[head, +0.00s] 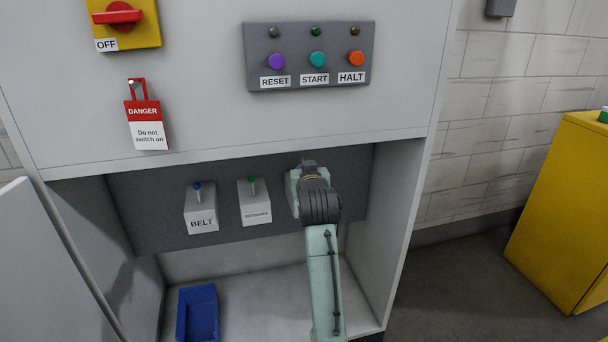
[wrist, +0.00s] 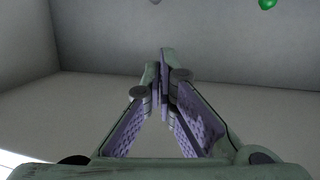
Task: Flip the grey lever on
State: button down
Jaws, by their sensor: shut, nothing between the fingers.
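My gripper (head: 308,168) is in the open lower bay of the cabinet, in front of the right end of the dark lever panel (head: 142,215). In the wrist view my gripper (wrist: 165,62) is shut and empty, its purple-padded fingers meeting at the tips. The grey lever cannot be made out in the head view, where my gripper and wrist cover that end of the panel. In the wrist view a small grey knob (wrist: 155,2) is cut by the top edge, beyond the fingertips. Whether it is on or off cannot be told.
A blue-knobbed lever on a box (head: 201,212) marked BELT and a green-knobbed lever (head: 252,182) on another box stand to the left. A blue bin (head: 198,312) lies on the bay floor. Bay walls bound both sides. A button panel (head: 308,75) is above.

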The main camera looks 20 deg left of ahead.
jog(key=shift+s+d+r, duration=0.2)
jog(key=shift+s+r, duration=0.25)
jog(key=shift+s, duration=0.05)
jog(key=shift+s+d+r, duration=0.2)
jog(key=shift+s+r, duration=0.25)
jog(key=shift+s, duration=0.05)
